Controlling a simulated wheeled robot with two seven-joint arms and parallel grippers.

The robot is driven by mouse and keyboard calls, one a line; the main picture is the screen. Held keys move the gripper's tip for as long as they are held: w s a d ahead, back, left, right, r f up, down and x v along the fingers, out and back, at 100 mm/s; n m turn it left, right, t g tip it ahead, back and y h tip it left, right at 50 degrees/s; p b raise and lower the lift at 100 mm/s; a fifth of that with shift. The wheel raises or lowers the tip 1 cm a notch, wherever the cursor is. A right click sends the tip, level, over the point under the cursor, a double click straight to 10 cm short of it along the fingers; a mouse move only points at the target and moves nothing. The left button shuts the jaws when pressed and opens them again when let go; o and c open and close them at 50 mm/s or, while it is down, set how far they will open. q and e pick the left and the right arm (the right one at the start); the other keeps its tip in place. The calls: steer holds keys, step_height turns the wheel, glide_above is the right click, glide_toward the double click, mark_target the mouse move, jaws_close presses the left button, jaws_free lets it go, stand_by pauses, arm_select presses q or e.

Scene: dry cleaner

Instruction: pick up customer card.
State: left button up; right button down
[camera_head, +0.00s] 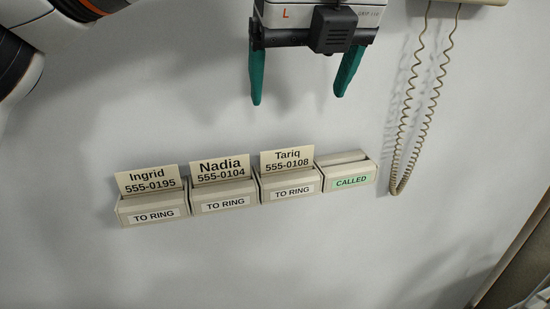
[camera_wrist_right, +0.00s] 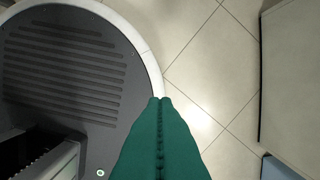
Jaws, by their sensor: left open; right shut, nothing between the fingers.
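Three customer cards stand upright in small holders on the surface: the Ingrid card (camera_head: 147,180), the Nadia card (camera_head: 220,168) and the Tariq card (camera_head: 287,162). Their holders (camera_head: 154,215), (camera_head: 225,204) and (camera_head: 292,190) read TO RING. A fourth holder (camera_head: 350,180) at the right reads CALLED, and no card stands up from it. My left gripper (camera_head: 304,95) is open and empty, with green fingers, above the Tariq card in the picture and apart from it. My right gripper (camera_wrist_right: 160,102) shows only in the right wrist view; its green fingers are shut together, with nothing between them.
A coiled beige cord (camera_head: 399,180) hangs in a loop right of the CALLED holder, from a beige object (camera_head: 470,2) at the top edge. The pale surface around the holders is clear. The right wrist view shows floor tiles (camera_wrist_right: 215,70) below.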

mark_target(287, 149)
arm_select(q)
steer(key=p+x, duration=0.4)
steer(key=x, duration=0.6)
steer(key=shift+s, duration=0.2)
steer(key=shift+w+f, duration=0.2)
steer(key=shift+f, duration=0.25)
arm_select(e)
steer(key=r, duration=0.2)
steer(key=s+r, duration=0.1)
steer(key=r, duration=0.1)
steer(key=shift+s+d, duration=0.1)
steer(key=shift+d, duration=0.1)
arm_select(q)
steer(key=shift+s, duration=0.1)
steer(key=c, duration=1)
arm_select(e)
steer(key=shift+s+d, duration=0.2)
steer(key=shift+d, duration=0.1)
